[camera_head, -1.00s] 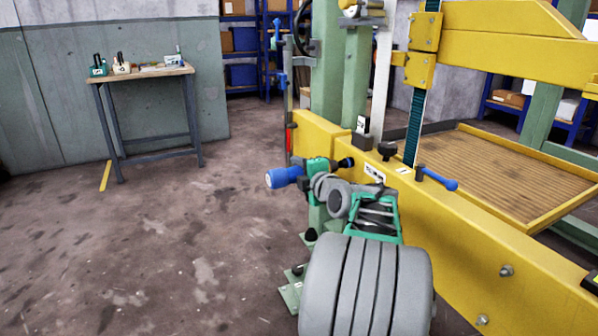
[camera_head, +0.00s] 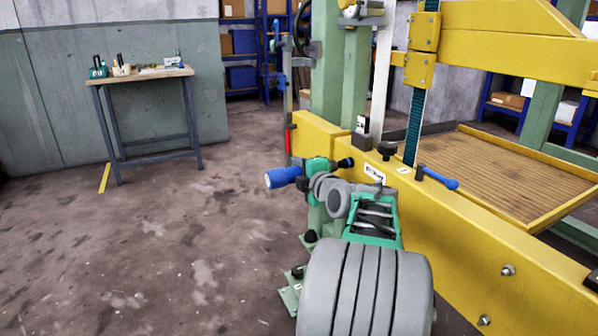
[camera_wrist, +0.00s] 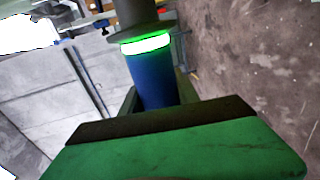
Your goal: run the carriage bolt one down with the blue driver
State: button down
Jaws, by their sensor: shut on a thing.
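The blue driver (camera_head: 282,177) is held roughly level, left of the yellow beam. Its blue end points left and its dark end points right, close to the beam's upper edge. My gripper (camera_head: 318,167), with green fingers, is shut around its middle. In the wrist view the blue driver (camera_wrist: 152,80) shows as a blue barrel with a bright green-white ring and a dark collar, behind the green finger. Bolt heads (camera_head: 508,270) show on the beam's front face. I cannot tell which is carriage bolt one, or whether the driver touches any bolt.
The yellow beam (camera_head: 450,225) runs along the right, with a black knob (camera_head: 387,150) and a blue-handled lever (camera_head: 438,177) on top. A slatted tray (camera_head: 500,185) lies behind it. A workbench (camera_head: 140,76) stands at the back left. The floor at left is clear.

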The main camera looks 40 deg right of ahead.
jog(key=shift+w+a+r+b, duration=0.1)
jog(key=shift+w+a+b, duration=0.1)
jog(key=shift+a+b, duration=0.4)
jog(key=shift+w+a+r+b, duration=0.15)
jog(key=shift+w+a, duration=0.1)
jog(key=shift+a, duration=0.65)
jog(key=shift+w+a+f+b, duration=0.1)
jog(key=shift+w+a+b, duration=0.1)
jog(key=shift+a+b, duration=0.4)
jog(key=shift+a, duration=0.15)
